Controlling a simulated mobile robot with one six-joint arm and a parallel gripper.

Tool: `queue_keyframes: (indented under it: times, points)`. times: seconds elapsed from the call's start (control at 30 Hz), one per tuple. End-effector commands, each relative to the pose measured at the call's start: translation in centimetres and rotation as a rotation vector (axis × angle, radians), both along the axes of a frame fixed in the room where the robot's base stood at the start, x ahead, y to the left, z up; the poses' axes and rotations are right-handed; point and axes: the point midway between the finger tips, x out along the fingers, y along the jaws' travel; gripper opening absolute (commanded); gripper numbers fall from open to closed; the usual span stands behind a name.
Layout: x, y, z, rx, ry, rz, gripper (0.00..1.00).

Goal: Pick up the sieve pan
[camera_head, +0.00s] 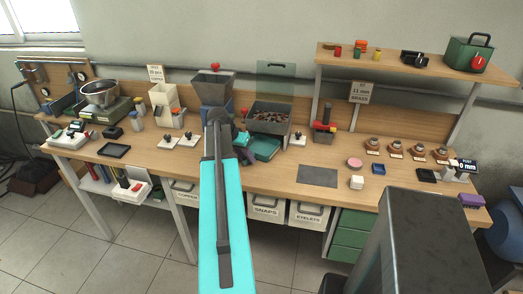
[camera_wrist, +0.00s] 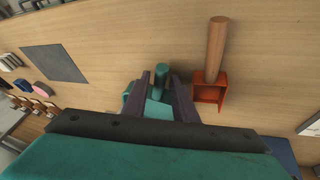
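In the wrist view the two dark fingers of my gripper (camera_wrist: 162,82) stand apart, with a teal upright round piece (camera_wrist: 162,70) between them. A wider teal part (camera_wrist: 134,95) shows beside and between the fingers; the rest is hidden behind them. It looks like the sieve pan and its handle, but I cannot be sure. I see no clear contact with the fingers. In the head view my gripper (camera_head: 243,145) is low over the middle of the bench, partly hidden by my arm, beside a teal tray (camera_head: 265,148).
An orange scoop (camera_wrist: 209,92) with a wooden handle lies close beside my gripper. A grey bin (camera_head: 268,117) of small brown parts and a grey hopper (camera_head: 212,88) stand behind. A flat dark mat (camera_head: 318,176) lies to the right. A steel bowl (camera_head: 99,93) stands at the left.

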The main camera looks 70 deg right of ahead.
Motion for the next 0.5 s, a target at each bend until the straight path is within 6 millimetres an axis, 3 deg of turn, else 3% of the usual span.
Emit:
queue_keyframes:
  times: [0.03, 0.13, 0.5]
  points:
    - [-0.01, 0.00, 0.00, 0.000, 0.000, 0.000, 0.16]
    - [-0.01, -0.01, 0.01, 0.000, 0.000, 0.000, 0.00]
    - [-0.02, -0.04, 0.21, -0.001, 0.000, 0.000, 0.00]
